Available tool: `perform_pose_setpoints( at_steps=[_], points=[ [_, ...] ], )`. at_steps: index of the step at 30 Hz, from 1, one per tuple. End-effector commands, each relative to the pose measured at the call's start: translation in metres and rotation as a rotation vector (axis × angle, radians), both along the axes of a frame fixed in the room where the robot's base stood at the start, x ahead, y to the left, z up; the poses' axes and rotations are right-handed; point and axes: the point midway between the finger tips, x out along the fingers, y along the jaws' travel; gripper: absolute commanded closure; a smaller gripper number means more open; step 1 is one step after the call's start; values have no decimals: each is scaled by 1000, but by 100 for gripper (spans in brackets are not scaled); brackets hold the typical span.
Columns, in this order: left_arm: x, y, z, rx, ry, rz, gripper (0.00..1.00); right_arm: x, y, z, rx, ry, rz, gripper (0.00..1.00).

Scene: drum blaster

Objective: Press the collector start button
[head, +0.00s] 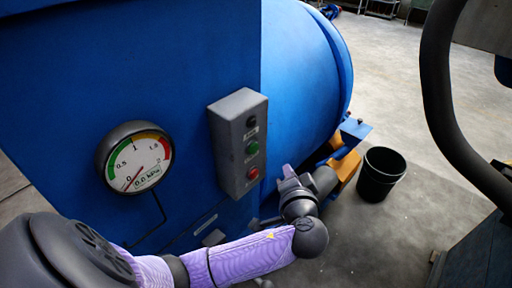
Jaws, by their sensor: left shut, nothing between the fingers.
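A grey control box (238,144) is mounted on the front of the blue machine cabinet (200,50). It carries a black button or switch (251,122) at the top, a green button (252,148) in the middle and a red button (253,173) at the bottom. Small labels sit between them, too small to read. My left gripper (288,172) is shut and empty, to the right of the red button and lower than the green one, apart from the box in the picture. Its fingers are small and partly hidden by the wrist. My right gripper is out of view.
A round pressure gauge (134,162) with its needle near 0 is left of the box. A blue drum (305,80) curves behind it. A black bucket (381,174) stands on the concrete floor. A thick black hose (440,100) hangs at right. Open floor lies between.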

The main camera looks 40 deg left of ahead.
Motion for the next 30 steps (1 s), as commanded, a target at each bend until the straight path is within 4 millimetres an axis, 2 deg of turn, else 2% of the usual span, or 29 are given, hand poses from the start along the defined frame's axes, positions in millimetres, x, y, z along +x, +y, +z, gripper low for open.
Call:
perform_pose_setpoints(
  at_steps=[9,15,30],
  points=[
    [3,47,1,2,1,0,100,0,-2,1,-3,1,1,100],
    [5,64,0,0,0,1,100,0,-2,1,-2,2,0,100],
    [5,67,1,-1,-1,-1,100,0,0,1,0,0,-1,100]
  ],
)
